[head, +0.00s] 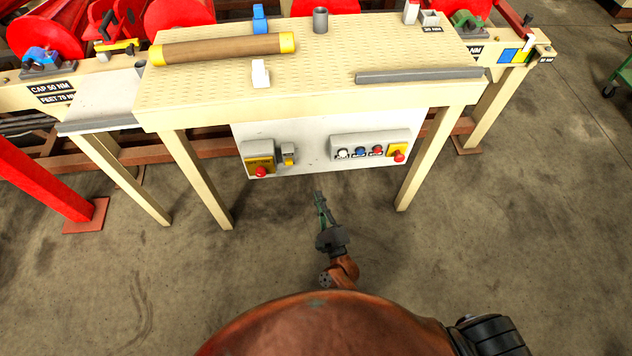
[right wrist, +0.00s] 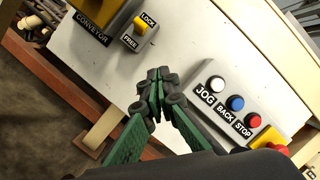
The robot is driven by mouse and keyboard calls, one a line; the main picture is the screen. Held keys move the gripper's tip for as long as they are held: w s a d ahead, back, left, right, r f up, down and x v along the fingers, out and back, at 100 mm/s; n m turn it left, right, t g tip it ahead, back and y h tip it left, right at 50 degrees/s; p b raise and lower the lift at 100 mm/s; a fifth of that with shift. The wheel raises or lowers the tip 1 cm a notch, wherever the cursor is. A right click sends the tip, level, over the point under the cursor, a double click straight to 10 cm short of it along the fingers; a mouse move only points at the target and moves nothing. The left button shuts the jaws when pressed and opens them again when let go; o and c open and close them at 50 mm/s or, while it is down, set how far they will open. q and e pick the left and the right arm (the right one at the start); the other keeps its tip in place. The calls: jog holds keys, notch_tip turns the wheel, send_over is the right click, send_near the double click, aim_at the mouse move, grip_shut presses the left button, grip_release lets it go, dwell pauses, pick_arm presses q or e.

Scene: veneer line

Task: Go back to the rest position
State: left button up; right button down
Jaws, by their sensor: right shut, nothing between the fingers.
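My right gripper (head: 318,197) is in front of the white control panel (head: 312,157) below the cream table, seen from above in the head view. In the right wrist view its green fingers (right wrist: 159,90) are closed together with nothing between them. They stand in front of the panel, between the lock/free switch (right wrist: 140,30) and the jog, back and stop buttons (right wrist: 235,104). I cannot tell how far they are from the panel. My left gripper is not in view.
The cream table (head: 330,72) carries a brown roll (head: 222,48) with yellow ends, a grey bar (head: 420,75) and small blocks. Its legs stand on both sides of the panel. A red post (head: 40,182) stands at the left. The concrete floor around my arm is clear.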

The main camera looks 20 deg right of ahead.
jog(key=shift+f, duration=0.1)
jog(key=s+d+f+n+g+p, duration=0.1)
jog(key=s+d+f+n+g, duration=0.15)
jog(key=s+f+n, duration=0.6)
jog(key=s+d+f+n+g+y+p, duration=0.15)
jog(key=s+f+g, duration=0.3)
jog(key=f, duration=0.85)
jog(key=s+d+f+n+g+p, duration=0.25)
jog(key=s+f+n, duration=0.35)
jog(key=f, duration=0.5)
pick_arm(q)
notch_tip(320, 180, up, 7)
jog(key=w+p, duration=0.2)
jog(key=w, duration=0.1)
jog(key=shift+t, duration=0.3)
pick_arm(e)
jog(key=s+d+f+n+g+h, duration=0.1)
jog(key=s+d+f+n+g, duration=0.2)
jog(key=s, duration=1)
jog(key=s+d+f+n+g, duration=0.3)
jog(key=s+d+f+g, duration=0.1)
jog(key=s, duration=0.9)
jog(key=s+d+f+n+g+h, duration=0.1)
jog(key=s+d+f+n+g, duration=0.2)
jog(key=s, duration=1)
jog(key=shift+s+d+f+n+h, duration=0.3)
jog(key=shift+d+f, duration=0.55)
jog(key=shift+d, duration=0.35)
